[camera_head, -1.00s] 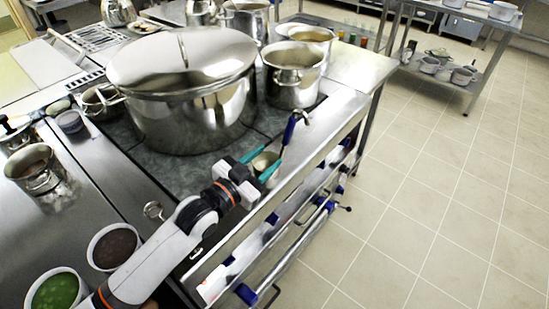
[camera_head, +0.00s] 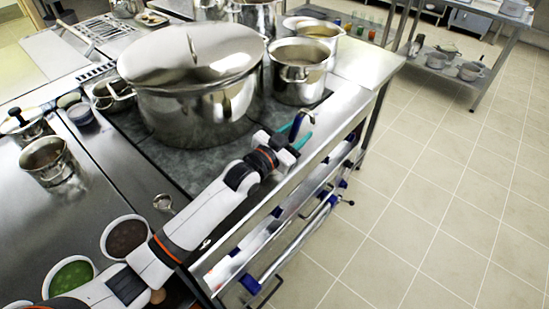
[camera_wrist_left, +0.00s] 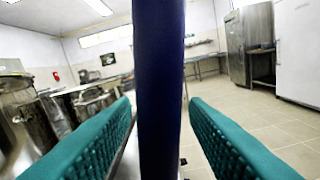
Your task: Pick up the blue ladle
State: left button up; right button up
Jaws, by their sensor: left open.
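The blue ladle shows in the head view as a dark blue handle (camera_head: 297,125) with a metal hook end, near the right edge of the stove. Its lower part is hidden behind my gripper. My left gripper (camera_head: 294,135) is open, with its teal fingers on either side of the handle. In the left wrist view the blue handle (camera_wrist_left: 160,90) stands upright and close between the two teal fingers of the left gripper (camera_wrist_left: 163,105). A gap shows on both sides, so the fingers look apart from it. My right gripper is not in view.
A large lidded stockpot (camera_head: 192,85) stands on the stove left of the gripper. A smaller steel pot (camera_head: 298,75) stands behind the ladle. Bowls of green (camera_head: 70,277) and brown food (camera_head: 127,238) sit near my arm. Open tiled floor (camera_head: 430,200) lies to the right.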

pick_arm(q)
grip_shut()
jog(key=shift+r, duration=0.1)
